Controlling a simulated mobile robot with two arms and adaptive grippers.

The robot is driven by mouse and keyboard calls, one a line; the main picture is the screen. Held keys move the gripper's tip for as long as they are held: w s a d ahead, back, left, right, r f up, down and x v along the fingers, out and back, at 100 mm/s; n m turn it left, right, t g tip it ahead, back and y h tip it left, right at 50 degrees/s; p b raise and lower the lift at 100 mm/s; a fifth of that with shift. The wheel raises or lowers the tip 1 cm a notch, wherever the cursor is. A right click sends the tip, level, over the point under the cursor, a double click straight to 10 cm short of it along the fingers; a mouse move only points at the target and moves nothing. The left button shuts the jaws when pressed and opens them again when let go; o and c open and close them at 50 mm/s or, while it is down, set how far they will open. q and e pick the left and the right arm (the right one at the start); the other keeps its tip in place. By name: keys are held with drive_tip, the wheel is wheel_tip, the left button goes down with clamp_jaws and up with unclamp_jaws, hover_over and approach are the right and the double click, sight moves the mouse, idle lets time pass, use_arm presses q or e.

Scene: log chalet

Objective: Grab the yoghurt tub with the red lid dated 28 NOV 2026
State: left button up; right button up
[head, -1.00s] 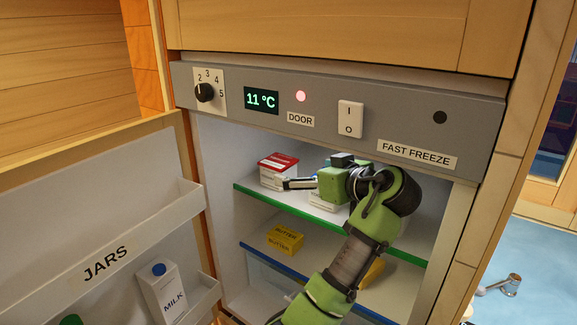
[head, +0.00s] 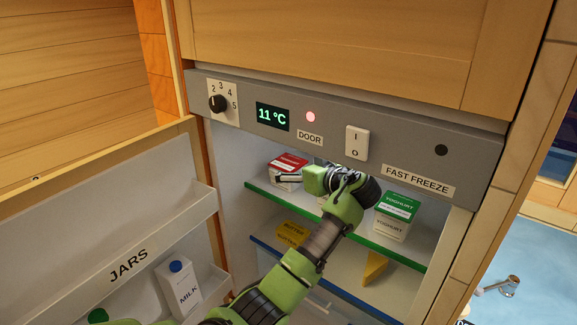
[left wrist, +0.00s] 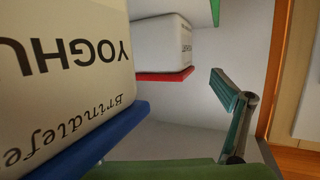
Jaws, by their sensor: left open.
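The red-lidded tub (head: 287,164) stands at the left of the fridge's top shelf in the head view; its date is unreadable. In the left wrist view it appears upside down, as a white tub (left wrist: 160,43) with a red lid. A blue-lidded yoghurt tub (left wrist: 60,75) is larger and nearer there; my arm mostly hides the middle tub in the head view. A green-lidded yoghurt tub (head: 397,212) stands to the right. My left gripper (head: 291,177) is open in front of the red-lidded tub, with one finger (left wrist: 232,105) clear of it in the wrist view. My right gripper is not in view.
Butter (head: 292,234) and a yellow wedge (head: 375,267) sit on the lower shelf (head: 335,283). The open fridge door (head: 105,215) with a milk carton (head: 178,284) is at left. The control panel (head: 330,130) runs above the opening.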

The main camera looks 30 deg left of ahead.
use_arm(q)
drive_tip(key=shift+p+x, duration=0.3)
drive_tip(key=shift+x, duration=0.7)
drive_tip(key=shift+a+f, duration=0.1)
drive_tip(key=shift+f, duration=0.05)
drive_tip(key=c, duration=1.8)
